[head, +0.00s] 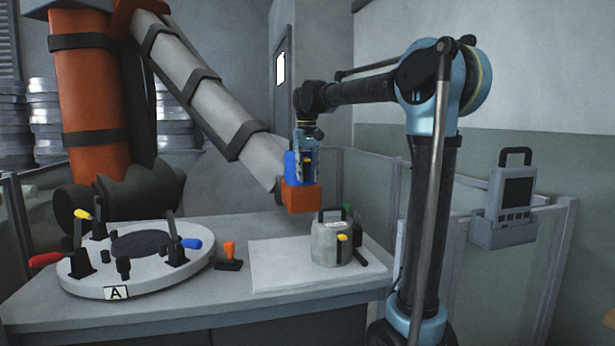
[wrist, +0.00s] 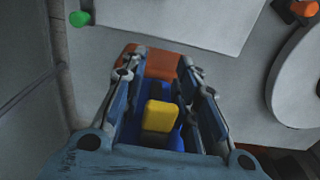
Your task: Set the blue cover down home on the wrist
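The blue cover (head: 291,166) has a yellow block on it and is at my gripper (head: 306,150), directly above an orange block-shaped wrist (head: 301,198) beside the lower end of the big grey arm. In the wrist view the blue cover (wrist: 180,138) lies between the two fingers of my gripper (wrist: 157,68), with its yellow block towards the camera. The fingers appear closed on its sides. The orange wrist (wrist: 150,62) shows beyond the fingertips. The cover's lower edge looks close to or touching the orange top; whether it is fully seated is hidden.
The big grey arm (head: 205,85) slopes down at the left. Below, the workbench (head: 230,290) holds a round mould (head: 195,245) with clamps, an orange-handled tool (head: 229,255), a white board (head: 275,268) and a grey canister (head: 330,243). A wall-side panel (head: 515,195) hangs at right.

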